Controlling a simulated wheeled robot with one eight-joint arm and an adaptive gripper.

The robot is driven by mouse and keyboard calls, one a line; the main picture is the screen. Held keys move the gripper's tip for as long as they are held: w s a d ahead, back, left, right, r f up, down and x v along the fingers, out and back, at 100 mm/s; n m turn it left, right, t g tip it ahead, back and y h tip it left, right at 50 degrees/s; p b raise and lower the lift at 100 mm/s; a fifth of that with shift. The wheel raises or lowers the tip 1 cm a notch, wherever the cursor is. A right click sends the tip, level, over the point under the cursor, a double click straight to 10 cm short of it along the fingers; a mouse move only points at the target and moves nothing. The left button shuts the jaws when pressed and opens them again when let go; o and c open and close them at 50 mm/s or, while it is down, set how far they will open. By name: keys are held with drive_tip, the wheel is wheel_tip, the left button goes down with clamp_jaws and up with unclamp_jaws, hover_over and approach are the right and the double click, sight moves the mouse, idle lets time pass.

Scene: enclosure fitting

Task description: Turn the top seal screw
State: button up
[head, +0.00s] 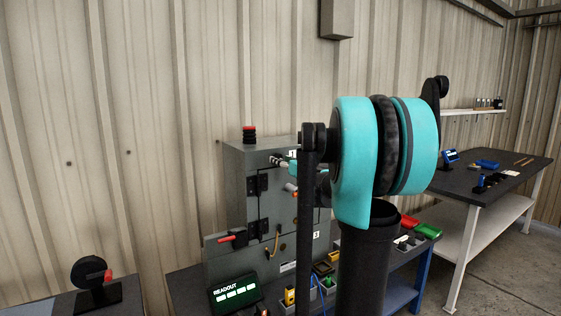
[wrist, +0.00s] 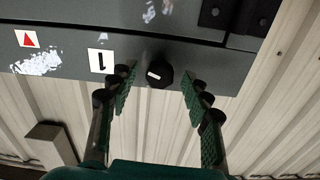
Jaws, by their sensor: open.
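In the wrist view, a round black screw head (wrist: 159,74) with a white mark sits on the grey enclosure's edge face, beside a white label with a black stroke. I take it for the top seal screw. My gripper (wrist: 159,82) is open, its two green-padded fingers on either side of the screw with gaps visible. Whether either finger touches it I cannot tell. In the head view, the grey enclosure (head: 240,190) stands behind my teal and black arm. The arm hides much of its front and most of the gripper.
A dark-topped table (head: 505,175) with small items stands at the right. In the wrist view, a red-triangle label (wrist: 27,39) is left of the screw, and corrugated wall lies beyond.

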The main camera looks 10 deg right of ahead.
drive_tip(key=shift+w+a, duration=0.2)
drive_tip(key=shift+w, duration=0.45)
drive_tip(key=shift+c, duration=0.6)
clamp_jaws()
drive_tip(key=m, duration=1)
drive_tip(key=shift+a+m, duration=0.1)
drive_tip(key=shift+m, duration=0.2)
